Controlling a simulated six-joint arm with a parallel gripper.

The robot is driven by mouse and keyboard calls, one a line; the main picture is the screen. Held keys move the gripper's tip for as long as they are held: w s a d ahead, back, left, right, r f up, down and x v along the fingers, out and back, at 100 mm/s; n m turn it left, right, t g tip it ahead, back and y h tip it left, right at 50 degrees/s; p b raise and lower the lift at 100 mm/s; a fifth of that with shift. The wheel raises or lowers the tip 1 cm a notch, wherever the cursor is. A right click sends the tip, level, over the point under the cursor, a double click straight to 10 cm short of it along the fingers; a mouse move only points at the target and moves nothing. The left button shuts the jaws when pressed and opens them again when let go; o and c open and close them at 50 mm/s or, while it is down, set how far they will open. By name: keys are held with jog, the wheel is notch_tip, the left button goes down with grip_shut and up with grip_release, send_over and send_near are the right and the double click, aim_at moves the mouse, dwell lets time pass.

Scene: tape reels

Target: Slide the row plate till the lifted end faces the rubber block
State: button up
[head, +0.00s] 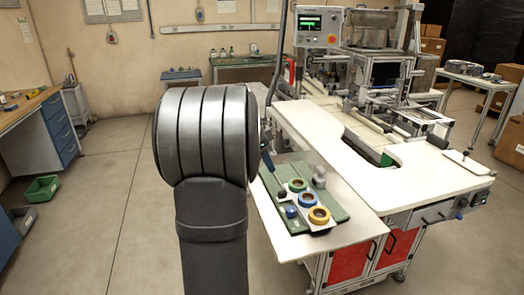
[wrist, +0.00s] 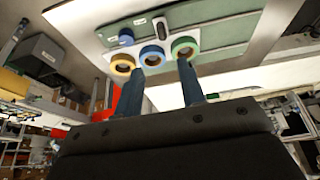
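Three tape reels stand in a row on the green board: green (head: 297,184), blue (head: 309,199) and yellow (head: 319,215). The wrist view also shows the yellow reel (wrist: 122,66), the blue reel (wrist: 152,56) and the green reel (wrist: 185,49).
The green board (head: 338,202) lies on a white bench (head: 362,231). A larger white worktop (head: 400,180) with machinery is to the right.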

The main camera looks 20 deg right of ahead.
aim_at(282, 191)
jog(key=v, duration=0.4)
jog(key=x, duration=1.7)
jog(key=shift+w+f, duration=0.1)
jog(key=shift+f, duration=0.15)
jog(key=shift+w, duration=0.1)
